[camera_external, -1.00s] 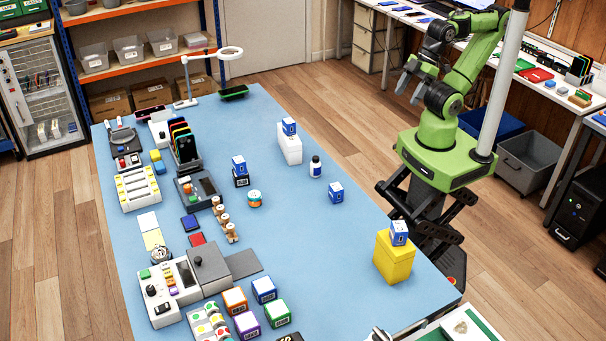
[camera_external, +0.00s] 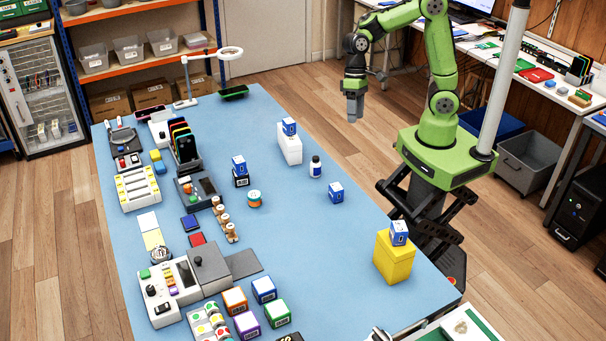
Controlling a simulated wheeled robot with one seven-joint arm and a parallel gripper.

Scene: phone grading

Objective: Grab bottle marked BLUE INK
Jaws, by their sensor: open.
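A small bottle (camera_external: 315,169) with a dark cap and a white-and-blue body stands upright on the blue table (camera_external: 285,235); its label is too small to read. Blue-and-white block-like items are near it: one on a white box (camera_external: 289,127), one on a dark stand (camera_external: 239,165), one on the table (camera_external: 336,192) and one on a yellow box (camera_external: 399,232). I cannot read their markings or tell if any is a bottle. My gripper (camera_external: 354,117) points down, open and empty, up and to the right of the bottle, apart from everything.
The white box (camera_external: 289,151) and yellow box (camera_external: 393,261) are raised obstacles on the table's right half. A striped round jar (camera_external: 254,198) stands left of the bottle. Phones, trays and colored boxes crowd the left side. The table's middle is mostly clear.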

